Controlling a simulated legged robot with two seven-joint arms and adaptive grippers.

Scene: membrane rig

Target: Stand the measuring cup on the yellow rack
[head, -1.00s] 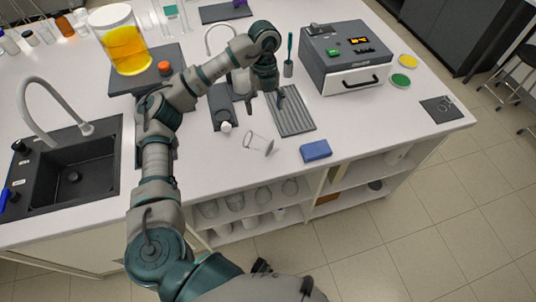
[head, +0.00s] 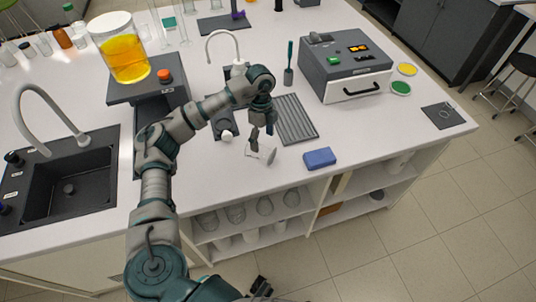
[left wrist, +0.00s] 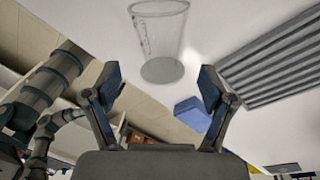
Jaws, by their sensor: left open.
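The clear measuring cup (head: 267,155) appears to lie on its side on the white bench, left of the blue block. It also shows in the left wrist view (left wrist: 160,38), at the top, beyond the fingertips. My left gripper (head: 262,140) is open over the cup, and its fingers partly hide it in the head view. In the left wrist view the two fingers (left wrist: 159,82) stand apart with nothing between them. I see no yellow rack; a grey ribbed rack (head: 295,120) lies just behind and right of the cup.
A blue block (head: 320,158) lies near the front edge. A grey machine (head: 345,65) stands behind the ribbed rack, with yellow (head: 407,69) and green (head: 400,88) discs beside it. A sink (head: 70,175) and a jar of yellow liquid (head: 125,55) are left.

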